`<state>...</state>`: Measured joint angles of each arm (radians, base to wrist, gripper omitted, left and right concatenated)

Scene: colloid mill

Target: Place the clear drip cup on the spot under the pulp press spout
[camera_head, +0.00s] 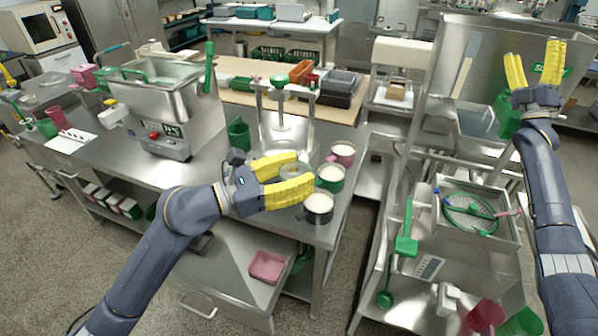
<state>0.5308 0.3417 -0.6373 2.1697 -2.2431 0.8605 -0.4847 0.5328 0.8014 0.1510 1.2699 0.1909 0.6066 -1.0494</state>
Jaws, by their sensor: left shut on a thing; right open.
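My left gripper (303,172) is shut at the front edge of the bench, its yellow fingers around what looks like the clear drip cup (292,171). Little of the cup shows between the fingers, and its base is hidden. The pulp press (283,107), a metal frame with a central screw, stands on the bench just behind this gripper. Its spout and the spot under it are hidden or too small to tell. My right gripper (533,62) is open and empty, fingers pointing up, far to the right by the steel stand.
Cups with pale contents, one pink (342,153), one green (331,178) and one dark (319,206), stand close right of my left gripper. A green jug (238,134) stands left of the press. A steel mill (168,105) fills the bench's left.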

